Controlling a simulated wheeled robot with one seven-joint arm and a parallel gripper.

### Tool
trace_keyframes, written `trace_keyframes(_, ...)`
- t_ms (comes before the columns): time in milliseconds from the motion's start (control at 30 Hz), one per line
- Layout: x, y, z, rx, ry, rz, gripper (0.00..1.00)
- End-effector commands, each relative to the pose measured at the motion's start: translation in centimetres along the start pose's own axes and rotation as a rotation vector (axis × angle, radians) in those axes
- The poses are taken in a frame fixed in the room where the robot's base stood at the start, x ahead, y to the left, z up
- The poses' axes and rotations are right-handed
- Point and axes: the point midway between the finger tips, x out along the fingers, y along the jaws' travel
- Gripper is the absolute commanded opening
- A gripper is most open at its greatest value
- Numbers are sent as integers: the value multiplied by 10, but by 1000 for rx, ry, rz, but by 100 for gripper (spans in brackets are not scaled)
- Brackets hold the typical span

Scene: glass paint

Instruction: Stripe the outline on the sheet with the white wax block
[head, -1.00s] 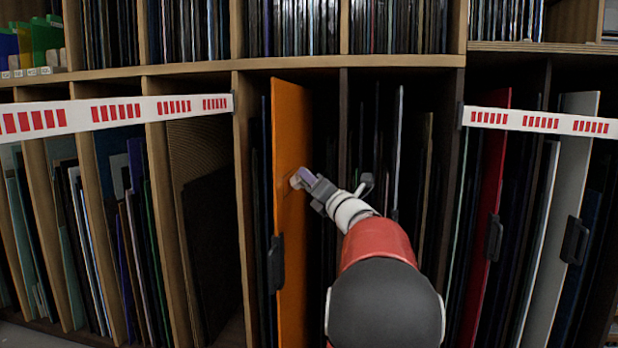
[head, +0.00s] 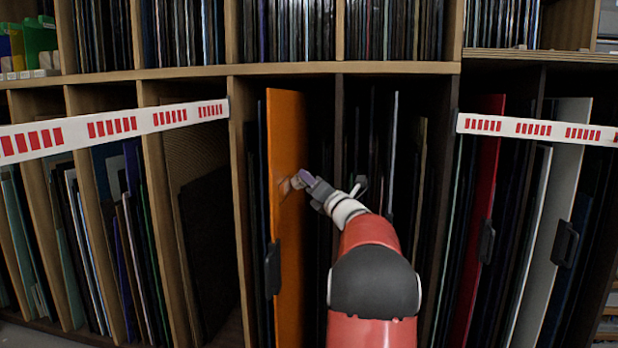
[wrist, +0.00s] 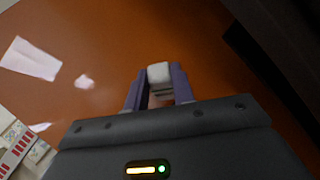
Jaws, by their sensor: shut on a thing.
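The orange sheet (head: 287,240) stands upright in a slot of the rack; its face also fills much of the wrist view (wrist: 215,60). My gripper (head: 305,179) is at the sheet's face, around mid-height, shut on the white wax block (wrist: 159,72). The block shows between the two purple fingers in the wrist view, and its pale end (head: 297,182) shows in the head view. It is at or very near the sheet; contact cannot be told. A faint pale patch is beside the block on the sheet. The outline is not clearly visible.
A black handle (head: 273,268) is on the orange sheet's front edge. Wooden dividers (head: 240,200) and dark panels stand close on both sides. Red-and-white tape strips (head: 168,117) (head: 540,129) cross the bays left and right. A red panel (head: 482,200) stands right.

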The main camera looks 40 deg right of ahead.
Motion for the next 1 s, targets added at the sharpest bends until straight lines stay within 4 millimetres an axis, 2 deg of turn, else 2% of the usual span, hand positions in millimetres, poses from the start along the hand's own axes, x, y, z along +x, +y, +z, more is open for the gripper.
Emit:
trace_keyframes(133,8,-6,4,1,1,1,2)
trace_keyframes(367,7,-8,3,-1,0,3,2)
trace_keyframes(700,-12,11,-6,-1,0,2,2)
trace_keyframes(1000,-19,20,-8,-1,0,2,2)
